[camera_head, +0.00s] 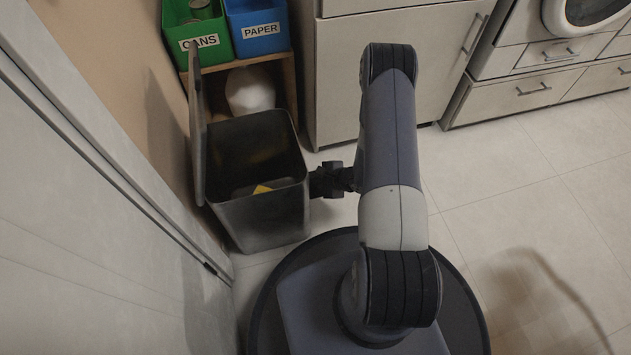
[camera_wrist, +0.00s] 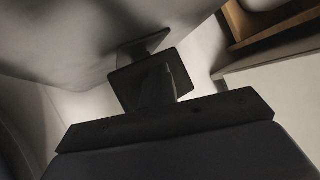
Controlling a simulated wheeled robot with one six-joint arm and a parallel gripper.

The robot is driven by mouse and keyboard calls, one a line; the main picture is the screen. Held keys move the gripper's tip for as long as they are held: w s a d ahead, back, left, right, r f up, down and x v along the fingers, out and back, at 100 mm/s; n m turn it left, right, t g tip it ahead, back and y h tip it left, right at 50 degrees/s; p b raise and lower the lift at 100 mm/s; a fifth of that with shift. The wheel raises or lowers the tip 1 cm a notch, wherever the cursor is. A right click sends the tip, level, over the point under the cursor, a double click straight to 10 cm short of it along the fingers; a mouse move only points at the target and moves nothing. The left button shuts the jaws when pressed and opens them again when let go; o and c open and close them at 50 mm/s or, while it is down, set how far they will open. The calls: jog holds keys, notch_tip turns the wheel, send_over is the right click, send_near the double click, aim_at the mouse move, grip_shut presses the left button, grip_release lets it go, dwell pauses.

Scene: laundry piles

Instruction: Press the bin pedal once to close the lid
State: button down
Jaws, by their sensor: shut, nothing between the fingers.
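The dark grey bin (camera_head: 262,215) stands at the left with its lid (camera_head: 197,140) raised upright against the wall side. A yellow item (camera_head: 262,189) lies inside it. My gripper (camera_head: 325,180) is shut and empty, low beside the bin's right wall. In the wrist view my gripper (camera_wrist: 152,85) points toward the bin's grey wall (camera_wrist: 70,35). A small dark plate (camera_wrist: 148,45) at that wall, just beyond the fingers, looks like the pedal. I cannot tell whether the fingers touch it. The pedal is hidden in the head view.
A wooden shelf (camera_head: 291,90) behind the bin holds a green cans box (camera_head: 198,40), a blue paper box (camera_head: 260,30) and a white rounded object (camera_head: 250,90). Cabinets (camera_head: 385,60) line the back. A door (camera_head: 95,240) is close on the left. The tiled floor at right is clear.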

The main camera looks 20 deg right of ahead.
jog(key=shift+f+b, duration=0.35)
jog(key=shift+f, duration=0.25)
jog(key=shift+r, duration=0.1)
dwell(0.3)
jog(key=shift+r+p, duration=1.2)
jog(key=shift+r, duration=0.15)
notch_tip(320, 180, up, 6)
jog(key=p, duration=0.5)
jog(key=shift+f, duration=0.15)
